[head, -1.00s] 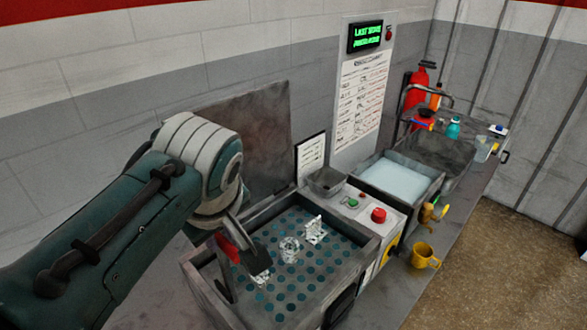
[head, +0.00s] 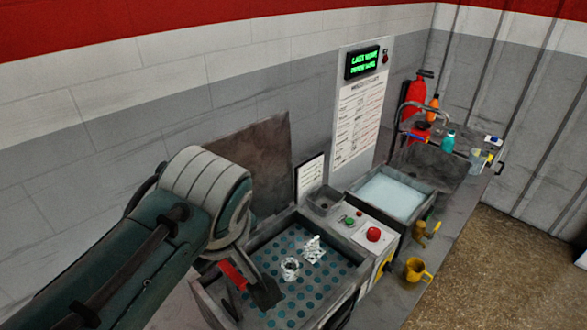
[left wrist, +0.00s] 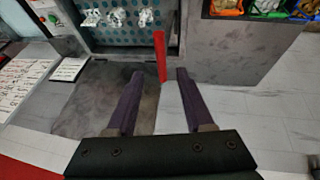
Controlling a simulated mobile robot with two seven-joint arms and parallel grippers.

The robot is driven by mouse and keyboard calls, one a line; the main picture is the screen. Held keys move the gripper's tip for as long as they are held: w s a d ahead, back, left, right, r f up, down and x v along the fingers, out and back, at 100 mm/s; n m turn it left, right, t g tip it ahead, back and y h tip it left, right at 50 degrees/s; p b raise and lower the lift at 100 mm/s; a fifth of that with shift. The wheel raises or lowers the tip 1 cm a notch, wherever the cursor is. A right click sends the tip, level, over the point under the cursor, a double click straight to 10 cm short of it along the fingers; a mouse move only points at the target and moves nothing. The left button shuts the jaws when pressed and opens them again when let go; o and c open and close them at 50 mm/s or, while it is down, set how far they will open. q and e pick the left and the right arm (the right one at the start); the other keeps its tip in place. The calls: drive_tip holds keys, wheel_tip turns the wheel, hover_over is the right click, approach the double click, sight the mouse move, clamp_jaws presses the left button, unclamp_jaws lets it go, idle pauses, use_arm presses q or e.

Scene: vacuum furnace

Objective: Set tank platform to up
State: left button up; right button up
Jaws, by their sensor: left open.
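The tank platform (head: 300,290) is a grey perforated plate with blue-green holes, lying inside a grey metal tank below its rim. A red handle (head: 232,275) shows at the tank's left side. My left gripper (head: 248,296) is open over the tank's left part. In the left wrist view, the red handle (left wrist: 160,52) stands between the tips of my left gripper (left wrist: 160,74), with a gap visible on both sides. The platform (left wrist: 120,36) shows at the top. My right gripper is out of view.
A raised dark lid (head: 262,165) stands behind. Trays (left wrist: 225,6) show in the left wrist view.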

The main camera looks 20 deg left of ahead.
use_arm(q)
drive_tip(key=shift+p+v, duration=1.25)
drive_tip(key=shift+v, duration=0.45)
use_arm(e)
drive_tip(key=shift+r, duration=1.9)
